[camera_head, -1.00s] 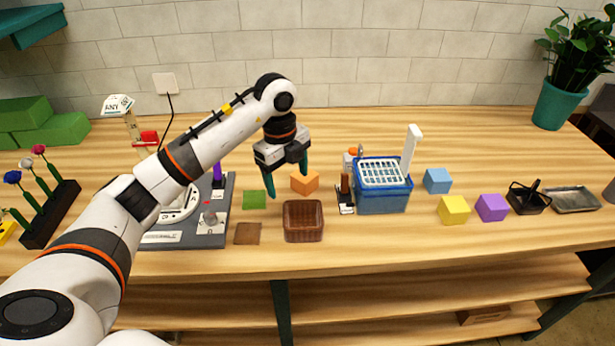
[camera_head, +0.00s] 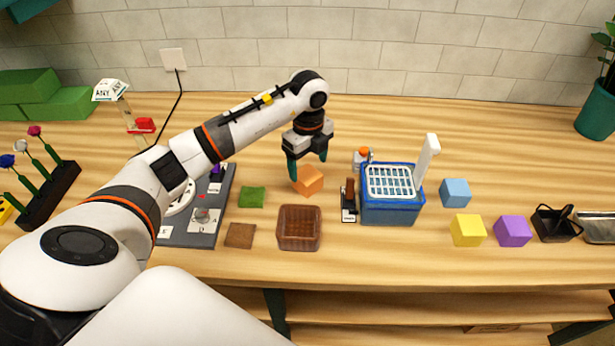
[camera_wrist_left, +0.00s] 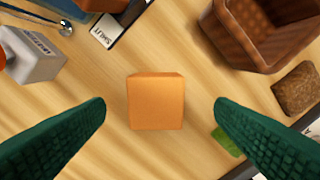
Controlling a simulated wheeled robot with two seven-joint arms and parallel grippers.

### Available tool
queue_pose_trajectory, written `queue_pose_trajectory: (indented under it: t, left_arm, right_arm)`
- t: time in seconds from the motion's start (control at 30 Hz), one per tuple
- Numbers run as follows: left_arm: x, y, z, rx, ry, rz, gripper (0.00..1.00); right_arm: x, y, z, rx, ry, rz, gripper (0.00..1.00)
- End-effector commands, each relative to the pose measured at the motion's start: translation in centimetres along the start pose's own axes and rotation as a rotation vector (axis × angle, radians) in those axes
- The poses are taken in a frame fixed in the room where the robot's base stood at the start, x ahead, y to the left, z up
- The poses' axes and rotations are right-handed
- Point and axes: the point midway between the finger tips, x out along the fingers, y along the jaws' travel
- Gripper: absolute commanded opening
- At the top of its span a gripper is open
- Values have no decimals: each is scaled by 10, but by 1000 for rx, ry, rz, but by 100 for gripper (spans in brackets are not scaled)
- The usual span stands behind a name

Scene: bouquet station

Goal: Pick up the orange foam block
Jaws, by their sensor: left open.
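The orange foam block (camera_head: 308,180) sits on the wooden table, behind the brown woven basket. My left gripper (camera_head: 308,168) is open just above and behind it, pointing down. In the left wrist view the orange foam block (camera_wrist_left: 156,101) lies centred between the two green fingers, with clear gaps on both sides. The left gripper (camera_wrist_left: 160,108) holds nothing there. My right gripper is in neither view.
The brown basket (camera_head: 299,243) stands in front of the block. A blue bin (camera_head: 391,211) with a white grid stands to the right, beside a small stand (camera_head: 349,214). Green (camera_head: 252,197) and brown (camera_head: 240,236) flat pieces lie left. Blue, yellow and purple cubes stand farther right.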

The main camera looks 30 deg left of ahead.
Motion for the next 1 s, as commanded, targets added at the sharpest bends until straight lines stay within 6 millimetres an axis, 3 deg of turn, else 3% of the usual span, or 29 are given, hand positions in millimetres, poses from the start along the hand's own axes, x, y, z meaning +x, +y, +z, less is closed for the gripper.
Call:
queue_pose_trajectory:
  t: [0.17, 0.43, 0.73, 0.77, 1.0]
  left_arm:
    - [11, 0, -1, 0, -1, -3, 78]
    - [50, 1, -6, 0, -1, -2, 78]
    - [58, 1, -7, 0, 1, 1, 78]
    - [58, 1, -7, 0, 1, 1, 77]
    - [57, 1, -7, 0, 1, 1, 37]
  right_arm:
    - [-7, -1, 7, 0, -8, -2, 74]
    - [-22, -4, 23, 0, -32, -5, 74]
    - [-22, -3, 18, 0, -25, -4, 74]
    - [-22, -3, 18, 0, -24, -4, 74]
    - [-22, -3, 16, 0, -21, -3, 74]
